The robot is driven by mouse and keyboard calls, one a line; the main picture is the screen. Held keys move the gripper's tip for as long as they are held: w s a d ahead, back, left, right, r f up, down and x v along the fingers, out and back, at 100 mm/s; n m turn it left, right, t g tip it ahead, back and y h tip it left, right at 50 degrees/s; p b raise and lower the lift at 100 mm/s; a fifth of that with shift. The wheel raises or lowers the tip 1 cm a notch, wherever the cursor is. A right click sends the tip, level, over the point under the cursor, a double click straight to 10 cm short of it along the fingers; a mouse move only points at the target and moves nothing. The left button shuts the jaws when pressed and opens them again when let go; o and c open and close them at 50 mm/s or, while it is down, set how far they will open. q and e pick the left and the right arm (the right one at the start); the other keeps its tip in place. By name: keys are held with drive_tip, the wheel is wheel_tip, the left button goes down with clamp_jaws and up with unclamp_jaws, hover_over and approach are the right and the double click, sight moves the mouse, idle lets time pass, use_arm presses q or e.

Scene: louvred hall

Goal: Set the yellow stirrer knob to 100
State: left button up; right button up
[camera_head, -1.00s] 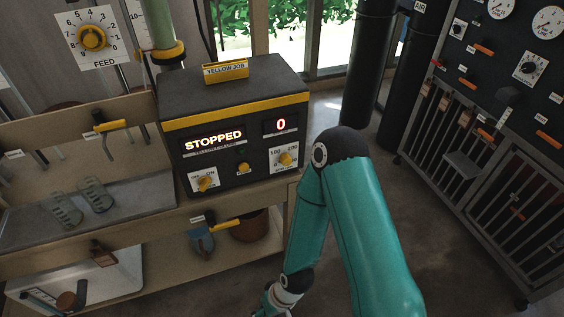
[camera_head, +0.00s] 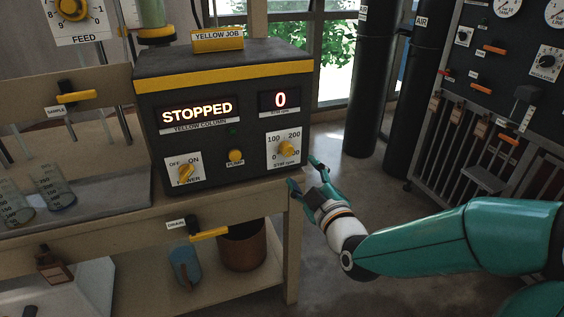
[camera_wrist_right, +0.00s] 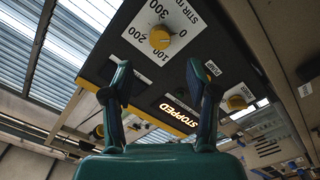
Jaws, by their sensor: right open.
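The yellow stirrer knob (camera_head: 287,149) sits on a white dial plate marked 0, 100, 200 and 300, low at the right of the black control box (camera_head: 215,133). It also shows in the right wrist view (camera_wrist_right: 160,38), beyond my fingers. I cannot tell its exact pointer setting. The display (camera_head: 197,110) reads STOPPED and the number window (camera_head: 280,100) reads 0. My right gripper (camera_head: 302,172) is open and empty, just below and right of the stirrer dial, apart from the knob. It shows open in its wrist view (camera_wrist_right: 158,75). My left gripper is out of view.
The yellow power knob (camera_head: 186,172) and a round yellow button (camera_head: 236,156) share the panel. A drain handle (camera_head: 208,234) sits below on the bench front. Beakers (camera_head: 52,187) stand at left. Open floor lies right of the bench.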

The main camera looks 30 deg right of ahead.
sight(288, 153)
drive_tip(key=p+x, duration=0.3)
drive_tip(key=x, duration=0.5)
drive_tip(key=shift+w+r, duration=0.15)
drive_tip(key=shift+w, duration=0.4)
drive_tip(key=shift+w+d+b, duration=0.1)
drive_tip(key=shift+w+b, duration=0.2)
drive_tip(key=shift+b, duration=0.05)
clamp_jaws()
drive_tip(key=shift+f, duration=0.25)
